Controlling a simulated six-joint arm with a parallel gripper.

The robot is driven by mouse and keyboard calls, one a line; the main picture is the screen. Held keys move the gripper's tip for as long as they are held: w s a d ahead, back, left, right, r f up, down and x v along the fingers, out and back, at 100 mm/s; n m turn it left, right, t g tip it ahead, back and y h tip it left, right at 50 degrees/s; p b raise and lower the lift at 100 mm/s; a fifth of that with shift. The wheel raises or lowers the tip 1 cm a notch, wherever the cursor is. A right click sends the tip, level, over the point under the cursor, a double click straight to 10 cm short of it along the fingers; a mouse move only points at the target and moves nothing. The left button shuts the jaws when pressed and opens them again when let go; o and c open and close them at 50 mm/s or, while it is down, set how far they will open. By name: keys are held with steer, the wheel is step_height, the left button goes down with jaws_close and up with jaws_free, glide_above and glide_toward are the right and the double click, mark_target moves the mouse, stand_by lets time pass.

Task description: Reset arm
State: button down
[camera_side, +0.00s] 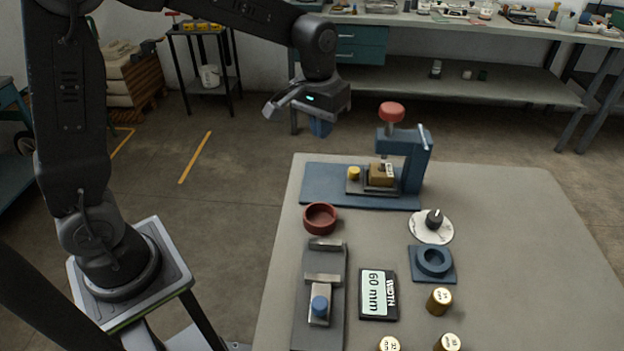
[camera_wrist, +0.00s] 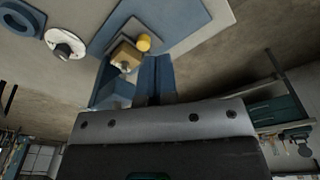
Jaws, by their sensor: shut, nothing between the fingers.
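My gripper (camera_side: 320,127) hangs in the air past the far left corner of the table, left of the blue press (camera_side: 415,165) with its red knob. Its blue fingers are together and hold nothing; they also show in the wrist view (camera_wrist: 156,78). A brass block (camera_side: 381,176) sits under the press, with a yellow knob (camera_side: 353,173) beside it. The block also shows in the wrist view (camera_wrist: 126,55), near the fingertips in the picture. My gripper appears to touch nothing.
On the table (camera_side: 520,240) are a red bowl (camera_side: 320,219), a grey vise (camera_side: 333,270) with a blue knob, a display reading 60 mm (camera_side: 378,295), a blue ring holder (camera_side: 433,262), a white dial (camera_side: 431,228) and several brass cylinders (camera_side: 439,301). The table's right side is clear.

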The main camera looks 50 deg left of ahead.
steer(key=s+r+m+t, duration=0.1)
steer(key=s+r+t, duration=0.1)
steer(key=s, duration=0.8)
steer(key=s+r+m+t, duration=0.1)
steer(key=s+r, duration=0.3)
steer(key=s, duration=0.7)
steer(key=shift+a+t, duration=0.15)
steer(key=shift+t, duration=0.55)
